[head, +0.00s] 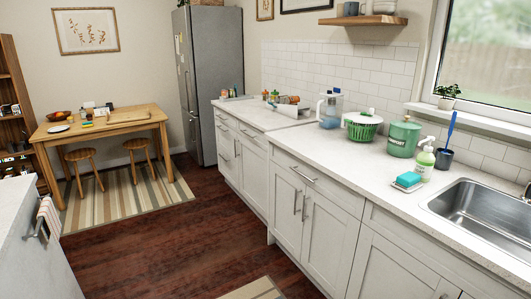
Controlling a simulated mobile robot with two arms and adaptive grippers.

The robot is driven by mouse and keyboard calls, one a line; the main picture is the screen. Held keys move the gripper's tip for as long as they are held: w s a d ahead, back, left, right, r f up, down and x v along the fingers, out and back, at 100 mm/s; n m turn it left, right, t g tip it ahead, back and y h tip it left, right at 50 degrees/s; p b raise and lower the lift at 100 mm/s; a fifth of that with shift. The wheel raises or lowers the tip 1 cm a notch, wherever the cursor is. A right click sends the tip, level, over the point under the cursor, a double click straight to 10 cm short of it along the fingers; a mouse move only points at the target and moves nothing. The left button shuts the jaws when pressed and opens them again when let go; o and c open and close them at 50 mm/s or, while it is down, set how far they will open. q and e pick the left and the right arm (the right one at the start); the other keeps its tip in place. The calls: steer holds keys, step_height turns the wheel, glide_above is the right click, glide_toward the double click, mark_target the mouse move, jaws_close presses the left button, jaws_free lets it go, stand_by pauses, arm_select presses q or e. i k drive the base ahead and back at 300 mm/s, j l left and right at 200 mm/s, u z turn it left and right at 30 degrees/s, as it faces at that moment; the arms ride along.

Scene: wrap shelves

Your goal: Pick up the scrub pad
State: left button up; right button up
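The scrub pad looks to be the teal block (408,179) on the right part of the white counter. It rests on a small pale dish (405,186), left of the sink and in front of the green soap bottle. Neither of my grippers shows in the head view.
A soap bottle (425,163), a blue-handled brush in a dark cup (444,158), a green compost bin (404,138) and a green basket (362,126) stand behind the dish. The sink (486,213) lies to the right. Counter to the left of the dish (335,160) is clear.

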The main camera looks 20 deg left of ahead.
mark_target(90, 124)
steer(key=i+j+u, duration=0.25)
steer(key=u, duration=0.15)
steer(key=i+u, duration=1.1)
steer(key=i, duration=1.7)
steer(key=i+u, duration=0.15)
steer(key=i, duration=1.6)
steer(key=i+j+u, duration=0.2)
steer(key=i, duration=0.6)
steer(key=i+u, duration=0.15)
steer(key=i, duration=0.7)
